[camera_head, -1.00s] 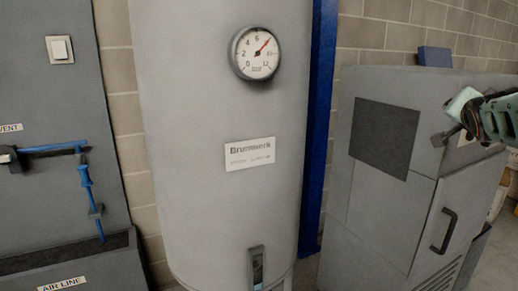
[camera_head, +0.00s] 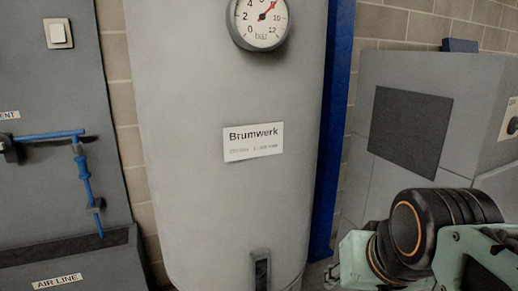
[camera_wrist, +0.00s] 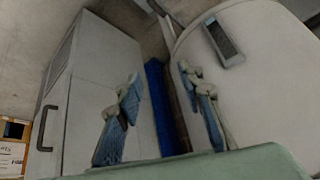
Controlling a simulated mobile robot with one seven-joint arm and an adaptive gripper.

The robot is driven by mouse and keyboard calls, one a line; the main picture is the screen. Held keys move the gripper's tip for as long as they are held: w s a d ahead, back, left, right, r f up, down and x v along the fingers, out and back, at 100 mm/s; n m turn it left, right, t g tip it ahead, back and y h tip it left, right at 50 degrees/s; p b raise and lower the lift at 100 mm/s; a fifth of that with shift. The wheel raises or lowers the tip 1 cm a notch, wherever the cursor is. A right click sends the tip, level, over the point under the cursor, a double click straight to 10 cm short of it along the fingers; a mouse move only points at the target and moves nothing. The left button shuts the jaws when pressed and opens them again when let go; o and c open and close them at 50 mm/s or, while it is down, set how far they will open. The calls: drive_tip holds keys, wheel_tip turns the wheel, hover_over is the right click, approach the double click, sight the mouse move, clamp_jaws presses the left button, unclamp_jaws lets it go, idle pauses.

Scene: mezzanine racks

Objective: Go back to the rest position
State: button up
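My gripper (camera_wrist: 159,80) shows in the wrist view with its two fingers well apart and nothing between them. Behind the fingers in that view are a grey cabinet on the left, a blue post in the middle and the pale tank on the right. The fingers appear clear of all of these. In the head view my arm is at the lower right, in front of the cabinet. The fingers cannot be made out clearly there.
The grey tank (camera_head: 200,190) with its pressure gauge (camera_head: 262,18) fills the middle. The blue post (camera_head: 335,130) stands beside it. The grey cabinet (camera_head: 375,70) is at the right, with a small blue block (camera_head: 460,45) on top. A panel with blue air piping (camera_head: 83,175) is at the left.

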drive_tip(key=s+a+f+n+g, duration=0.1)
drive_tip(key=s+a+f+n, duration=0.1)
drive_tip(key=s+f, duration=0.2)
wheel_tip(320, 180, up, 30)
drive_tip(key=w+p, duration=0.1)
drive_tip(key=p, duration=2.8)
drive_tip(key=shift+w+r+m, duration=0.15)
drive_tip(key=shift+r+m, duration=0.05)
drive_tip(key=shift+m, duration=0.1)
